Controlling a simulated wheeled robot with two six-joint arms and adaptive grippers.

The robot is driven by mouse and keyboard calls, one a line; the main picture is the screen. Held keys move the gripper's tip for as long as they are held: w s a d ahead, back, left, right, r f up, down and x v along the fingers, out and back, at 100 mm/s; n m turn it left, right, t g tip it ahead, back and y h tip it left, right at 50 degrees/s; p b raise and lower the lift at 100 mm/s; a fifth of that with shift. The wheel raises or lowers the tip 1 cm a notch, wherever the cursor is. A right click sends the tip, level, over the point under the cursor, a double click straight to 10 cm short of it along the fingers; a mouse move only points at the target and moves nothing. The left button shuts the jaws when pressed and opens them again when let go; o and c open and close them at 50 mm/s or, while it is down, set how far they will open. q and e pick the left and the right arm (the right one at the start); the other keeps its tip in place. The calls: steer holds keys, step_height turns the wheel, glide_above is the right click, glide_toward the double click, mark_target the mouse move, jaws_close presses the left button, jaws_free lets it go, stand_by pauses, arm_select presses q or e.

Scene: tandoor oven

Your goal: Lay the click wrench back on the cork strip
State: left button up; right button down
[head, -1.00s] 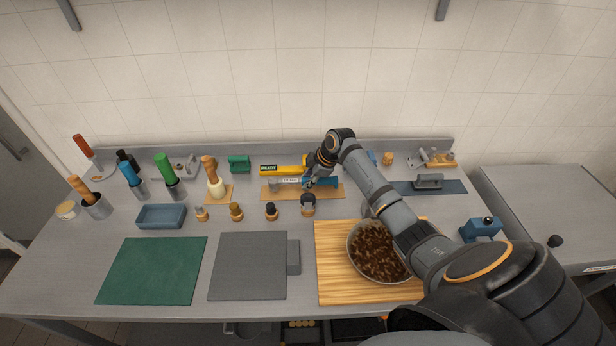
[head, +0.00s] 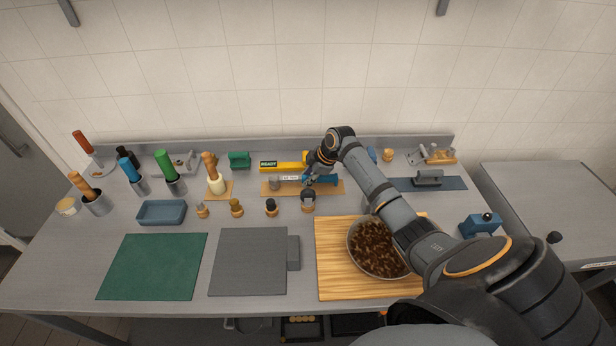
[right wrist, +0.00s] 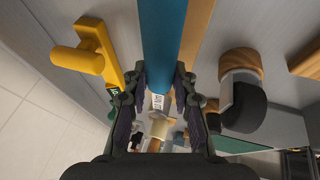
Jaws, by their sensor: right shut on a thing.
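The click wrench, with a blue handle (head: 325,180) and a grey shaft with a white label, lies crosswise at the back middle of the bench. The tan cork strip (head: 290,191) shows under and in front of it. My right gripper (head: 311,181) is shut on the wrench near where the handle meets the shaft. In the right wrist view the blue handle (right wrist: 163,40) runs between the fingers, with the cork strip (right wrist: 197,35) alongside. I cannot tell whether the wrench touches the strip. My left gripper is not in view.
A yellow READY-labelled tool (head: 283,167) lies close behind the strip. Several small knobbed stamps, including a dark one (head: 308,199), stand just in front. A pan (head: 376,248) sits on a wooden board (head: 333,270) below my arm. The green mat (head: 152,266) is bare.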

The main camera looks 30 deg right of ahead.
steer(key=shift+f, duration=0.45)
steer(key=shift+f+b, duration=0.15)
steer(key=shift+b, duration=0.15)
jaws_free()
stand_by(0.6)
stand_by(0.3)
steer(key=p+v, duration=0.9)
steer(key=p, duration=0.1)
stand_by(0.9)
stand_by(0.5)
